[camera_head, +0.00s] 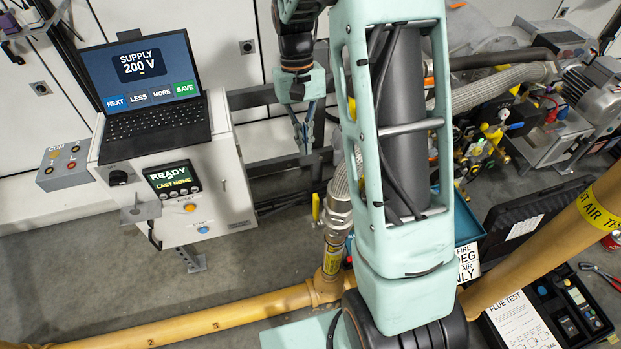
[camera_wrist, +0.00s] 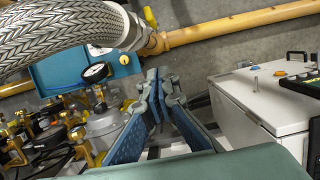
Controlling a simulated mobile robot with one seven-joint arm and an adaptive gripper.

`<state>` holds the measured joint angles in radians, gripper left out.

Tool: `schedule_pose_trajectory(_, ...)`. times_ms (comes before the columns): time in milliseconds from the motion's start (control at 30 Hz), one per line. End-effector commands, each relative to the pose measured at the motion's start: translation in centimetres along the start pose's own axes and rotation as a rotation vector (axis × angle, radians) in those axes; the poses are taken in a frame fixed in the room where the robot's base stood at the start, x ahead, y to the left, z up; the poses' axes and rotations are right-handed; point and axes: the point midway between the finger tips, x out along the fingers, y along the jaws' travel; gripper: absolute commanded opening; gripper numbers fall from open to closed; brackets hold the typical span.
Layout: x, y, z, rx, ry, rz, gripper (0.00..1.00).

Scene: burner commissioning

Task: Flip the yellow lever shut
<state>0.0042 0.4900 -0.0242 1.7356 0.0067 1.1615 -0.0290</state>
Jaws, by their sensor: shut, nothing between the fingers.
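The yellow lever (camera_head: 316,207) stands upright beside the metal fitting at the lower end of a braided hose, above the yellow pipe. It looks roughly in line with the riser. It also shows at the top of the wrist view (camera_wrist: 150,17), next to the hose coupling. My gripper (camera_head: 303,147) is shut and empty, pointing down above the lever and slightly left of it in the head view. In the wrist view my fingers (camera_wrist: 168,84) meet below the lever, with a clear gap between them. The valve body behind the lever is partly hidden.
The braided hose (camera_wrist: 55,35) and yellow pipe (camera_head: 200,322) run close to the lever. A white control cabinet (camera_head: 222,170) with a laptop (camera_head: 150,95) stands left. Brass fittings and a gauge (camera_wrist: 96,72) crowd the wrist view's left. My arm hides much of the head view's middle.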

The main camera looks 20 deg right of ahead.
Motion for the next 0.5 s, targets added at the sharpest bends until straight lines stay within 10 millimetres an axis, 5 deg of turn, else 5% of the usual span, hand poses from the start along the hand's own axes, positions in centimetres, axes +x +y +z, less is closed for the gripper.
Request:
schedule_pose_trajectory(167,2.1,0.0,0.1,-0.001,-0.004,0.001,0.00)
schedule_pose_trajectory(500,9.4,0.0,0.1,-0.001,-0.005,0.001,0.00)
